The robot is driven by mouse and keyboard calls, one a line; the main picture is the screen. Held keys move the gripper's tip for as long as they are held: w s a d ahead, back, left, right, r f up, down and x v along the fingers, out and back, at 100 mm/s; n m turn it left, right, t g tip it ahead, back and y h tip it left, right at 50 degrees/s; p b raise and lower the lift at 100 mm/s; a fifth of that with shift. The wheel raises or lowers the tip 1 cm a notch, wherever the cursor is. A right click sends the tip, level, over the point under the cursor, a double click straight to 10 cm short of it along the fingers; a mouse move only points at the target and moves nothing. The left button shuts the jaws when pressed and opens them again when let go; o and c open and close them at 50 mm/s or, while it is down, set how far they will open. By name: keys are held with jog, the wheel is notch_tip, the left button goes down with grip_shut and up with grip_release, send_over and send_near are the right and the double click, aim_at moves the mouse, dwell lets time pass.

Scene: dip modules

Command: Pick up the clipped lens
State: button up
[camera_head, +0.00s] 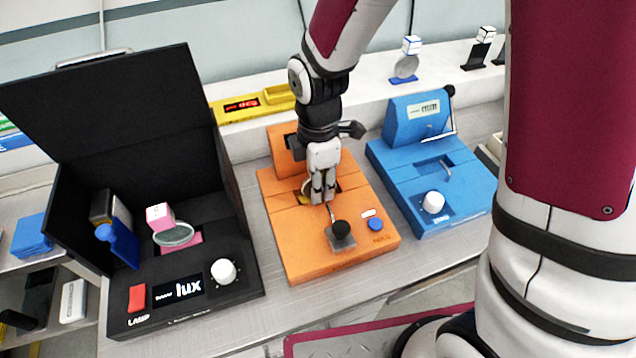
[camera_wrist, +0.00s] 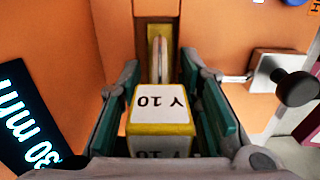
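The clipped lens has a white cube handle with yellow edges marked "Y 10" (camera_wrist: 161,118) in the wrist view. Its thin disc (camera_wrist: 159,60) is edge-on in the slot of the orange instrument (camera_head: 280,245). My gripper (camera_head: 322,198) points down over this slot. In the wrist view my gripper (camera_wrist: 161,90) has one teal-padded finger on each side of the cube, with narrow gaps that look open. The head view mostly hides the lens behind the fingers. A lever with a dark knob (camera_head: 341,228) stands in front of the slot; the knob also shows in the wrist view (camera_wrist: 294,87).
A black open lamp box (camera_head: 235,290) with a pink-topped lens (camera_head: 173,232) stands left. A blue instrument (camera_head: 465,205) stands right. A yellow unit (camera_head: 226,114) with a red display lies behind. More lenses (camera_head: 405,66) stand on the back ledge.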

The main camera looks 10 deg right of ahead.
grip_shut()
dwell(0.3)
